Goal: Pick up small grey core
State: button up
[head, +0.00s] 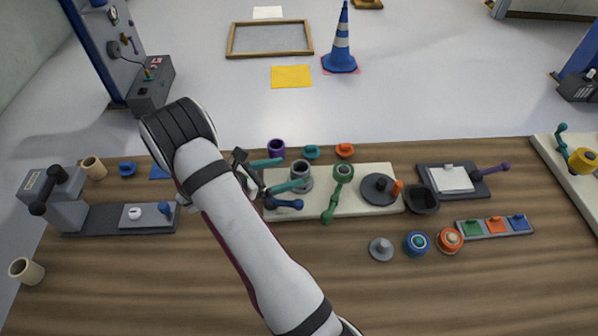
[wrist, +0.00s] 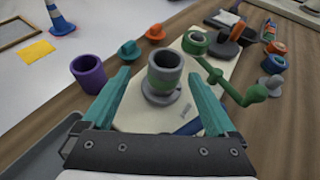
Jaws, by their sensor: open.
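A grey hollow core (head: 301,171) stands upright on a wider grey round base on the cream board (head: 240,209). In the wrist view the core (wrist: 165,82) is near the middle, its open top facing up. My gripper (head: 294,171) has two teal fingers and is open. In the wrist view its fingers (wrist: 159,77) lie on either side of the core, with a gap showing to each. I cannot tell whether the fingertips are level with the core's body. Another grey piece, a disc with a knob (head: 380,248), lies on the bare wood at right.
A purple cup (head: 276,147), a teal piece (head: 311,152) and an orange piece (head: 345,150) stand behind the board. A green crank (head: 335,197) rises just right of the core. A blue-handled piece (head: 287,203) is near my fingers.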

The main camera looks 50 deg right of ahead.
aim_at(293, 173)
jog(key=x, duration=0.5)
jog(key=shift+s, duration=0.35)
jog(key=shift+a, duration=0.1)
jog(key=c, duration=1.4)
